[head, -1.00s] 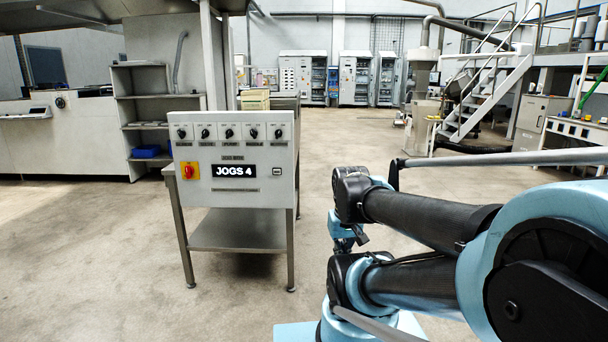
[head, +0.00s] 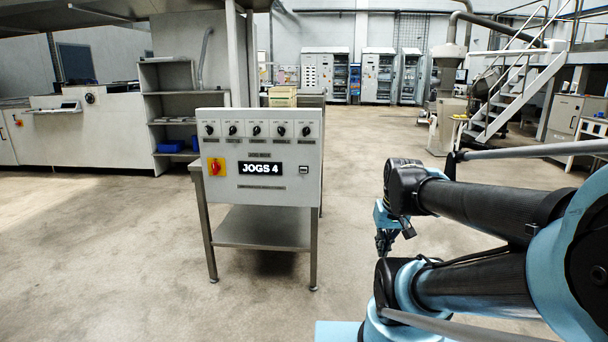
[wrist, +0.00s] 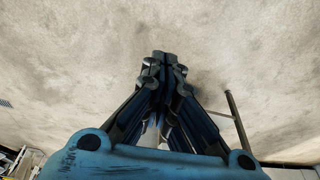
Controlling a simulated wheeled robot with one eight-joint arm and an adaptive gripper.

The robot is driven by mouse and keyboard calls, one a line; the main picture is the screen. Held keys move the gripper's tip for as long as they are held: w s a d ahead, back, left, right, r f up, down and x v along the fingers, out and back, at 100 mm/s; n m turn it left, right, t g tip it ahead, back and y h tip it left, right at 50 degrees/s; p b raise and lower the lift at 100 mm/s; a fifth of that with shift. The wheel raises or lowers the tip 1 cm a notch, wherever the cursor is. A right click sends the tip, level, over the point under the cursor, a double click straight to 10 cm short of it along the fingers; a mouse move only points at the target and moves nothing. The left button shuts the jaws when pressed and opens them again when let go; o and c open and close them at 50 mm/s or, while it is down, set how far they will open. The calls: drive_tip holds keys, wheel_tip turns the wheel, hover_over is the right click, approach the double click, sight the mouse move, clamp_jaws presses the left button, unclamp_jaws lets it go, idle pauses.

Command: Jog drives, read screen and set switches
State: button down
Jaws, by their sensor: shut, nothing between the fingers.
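The grey control panel (head: 225,190) stands on a metal stand left of the middle in the head view. Its dark screen (head: 261,169) reads "JOGS 4". A row of several black rotary switches (head: 257,130) runs along its top, with small labels too fine to read. A red rotary switch on a yellow plate (head: 216,167) sits left of the screen, and a small button or socket (head: 304,169) sits right of it. My gripper (head: 384,248) hangs right of the stand, apart from the panel. In the wrist view my gripper (wrist: 165,62) is shut and empty above the floor.
The stand's lower shelf (head: 262,230) is bare. Behind it are a shelf unit with a blue bin (head: 171,146) and a long white machine (head: 90,135). Electrical cabinets (head: 378,75) line the back wall, and metal stairs (head: 510,95) rise at right. The concrete floor around the stand is clear.

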sight(304, 170)
drive_tip(key=w+a+r+n+t+y, duration=0.1)
drive_tip(key=w+a+r+t+y, duration=0.1)
drive_tip(key=w+a, duration=0.65)
drive_tip(key=w+a+r+n+t+y, duration=0.1)
drive_tip(key=w+a, duration=0.3)
drive_tip(key=w, duration=1)
drive_tip(key=w+a+r+n+t+y, duration=0.1)
drive_tip(key=w+a+r+t+y, duration=0.1)
drive_tip(key=w+a, duration=0.65)
drive_tip(key=w+a+f+t, duration=0.1)
drive_tip(key=w+a+f, duration=0.1)
drive_tip(key=w, duration=0.3)
drive_tip(key=w+a+f+t+y, duration=0.1)
drive_tip(key=w+a, duration=0.1)
drive_tip(key=w, duration=0.4)
drive_tip(key=shift+w+a+f+n+y, duration=0.2)
drive_tip(key=shift+a+f+n+y, duration=0.1)
drive_tip(key=shift+f, duration=0.05)
drive_tip(key=shift+w, duration=0.1)
drive_tip(key=shift+w+d, duration=0.15)
drive_tip(key=shift+w, duration=4.15)
drive_tip(key=shift+w, duration=0.1)
drive_tip(key=shift+w+r, duration=0.1)
drive_tip(key=shift+w, duration=0.15)
drive_tip(key=shift+w, duration=0.5)
